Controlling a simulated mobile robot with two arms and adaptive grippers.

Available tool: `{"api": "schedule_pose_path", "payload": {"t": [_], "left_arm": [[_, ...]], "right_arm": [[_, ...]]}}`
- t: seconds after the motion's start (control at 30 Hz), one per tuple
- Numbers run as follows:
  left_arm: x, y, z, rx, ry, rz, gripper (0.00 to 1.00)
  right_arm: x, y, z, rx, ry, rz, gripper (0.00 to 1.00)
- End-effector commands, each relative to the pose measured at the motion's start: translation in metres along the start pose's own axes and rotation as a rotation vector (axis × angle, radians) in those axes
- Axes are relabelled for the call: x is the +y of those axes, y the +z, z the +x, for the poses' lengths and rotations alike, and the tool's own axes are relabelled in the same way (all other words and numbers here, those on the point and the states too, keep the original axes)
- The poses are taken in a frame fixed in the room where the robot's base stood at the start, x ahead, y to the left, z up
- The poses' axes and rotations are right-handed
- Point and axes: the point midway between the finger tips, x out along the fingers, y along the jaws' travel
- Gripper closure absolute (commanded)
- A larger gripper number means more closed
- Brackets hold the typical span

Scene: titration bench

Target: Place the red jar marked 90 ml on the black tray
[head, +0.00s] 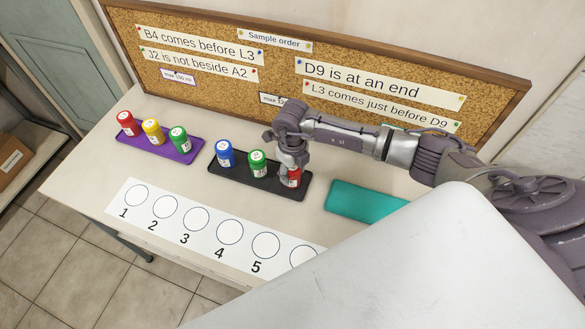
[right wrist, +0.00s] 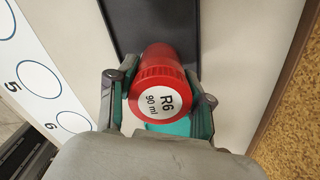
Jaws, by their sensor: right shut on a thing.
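The red jar (head: 292,179) is in my right gripper (head: 290,170) at the right end of the black tray (head: 237,182). In the right wrist view the red jar (right wrist: 158,70) has a white lid label reading R6, 90 ml. The fingers of my right gripper (right wrist: 160,98) are shut on its two sides. The jar hides the near end of the black tray (right wrist: 150,22) there. I cannot tell whether its base touches the tray. A blue jar (head: 225,153) and a green jar (head: 257,163) stand on the black tray. My left gripper is not in view.
A purple tray (head: 159,149) at left holds red (head: 126,124), yellow (head: 153,132) and green (head: 179,139) jars. A teal tray (head: 360,202) at right looks empty in its visible part. A numbered strip (head: 180,222) lies in front. A cork board (head: 280,65) stands behind.

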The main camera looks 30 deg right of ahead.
Motion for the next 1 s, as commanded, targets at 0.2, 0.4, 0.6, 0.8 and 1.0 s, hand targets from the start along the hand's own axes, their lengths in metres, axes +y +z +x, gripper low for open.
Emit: {"api": "schedule_pose_path", "payload": {"t": [0.2, 0.4, 0.6, 0.8, 1.0], "left_arm": [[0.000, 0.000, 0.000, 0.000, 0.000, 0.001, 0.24], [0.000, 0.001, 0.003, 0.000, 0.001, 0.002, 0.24], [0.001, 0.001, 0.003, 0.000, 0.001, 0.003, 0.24], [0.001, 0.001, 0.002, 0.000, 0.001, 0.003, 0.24], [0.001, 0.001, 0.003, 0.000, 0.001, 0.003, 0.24]], "right_arm": [[0.000, 0.000, 0.002, -0.001, 0.000, -0.001, 0.87], [0.000, 0.000, 0.006, -0.001, 0.000, -0.001, 0.46], [0.000, 0.000, 0.005, -0.001, 0.000, -0.001, 0.24], [0.000, 0.000, 0.005, -0.001, 0.000, -0.001, 0.24], [-0.001, 0.001, -0.009, -0.005, -0.001, -0.001, 0.24]]}}
